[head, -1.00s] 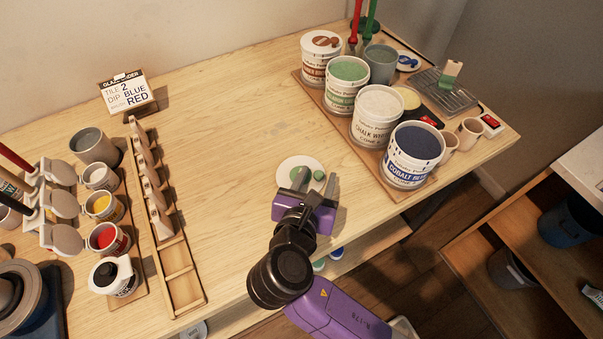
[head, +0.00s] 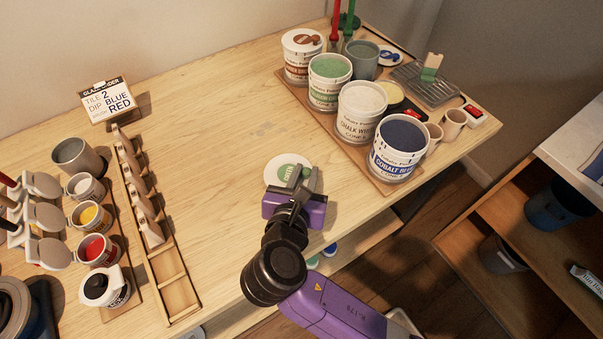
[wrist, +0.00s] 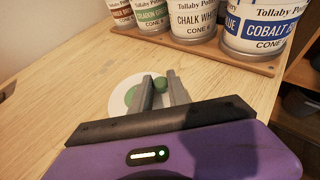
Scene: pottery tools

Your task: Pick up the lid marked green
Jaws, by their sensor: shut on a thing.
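My fingers hide part of the lid. I cannot tell whether it touches the table.
Glaze tubs, including a green-topped one (head: 330,67) and a cobalt blue one (head: 402,150), stand on a board at the right. A slotted wooden rack (head: 180,297) and small paint pots (head: 97,250) are at the left. The table's middle (head: 215,130) is clear.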

